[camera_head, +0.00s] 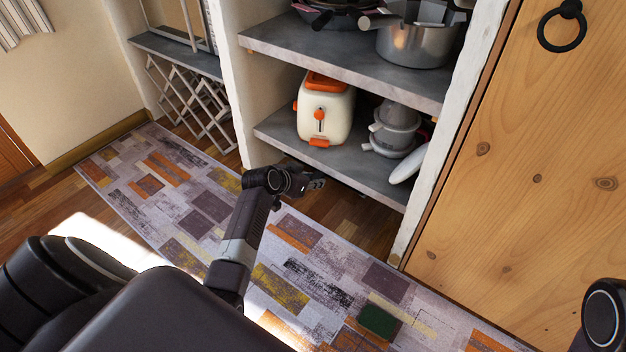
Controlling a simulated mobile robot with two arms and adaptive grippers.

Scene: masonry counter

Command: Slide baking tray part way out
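I cannot make out a baking tray in this view. My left gripper (317,184) reaches in from the lower left and is in front of the lower shelf's front edge, near the toaster. It is small and dark, and its fingers are too unclear to tell open from shut. Nothing can be made out in it. My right gripper is not in view; only a dark part of my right arm shows at the lower right edge.
The lower shelf (272,130) holds a cream and orange toaster (326,112) and a grey appliance (396,130). The upper shelf (300,50) holds pans and a metal pot (412,47). A wooden door (520,170) stands at right. A green object (377,320) lies on the rug (200,205).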

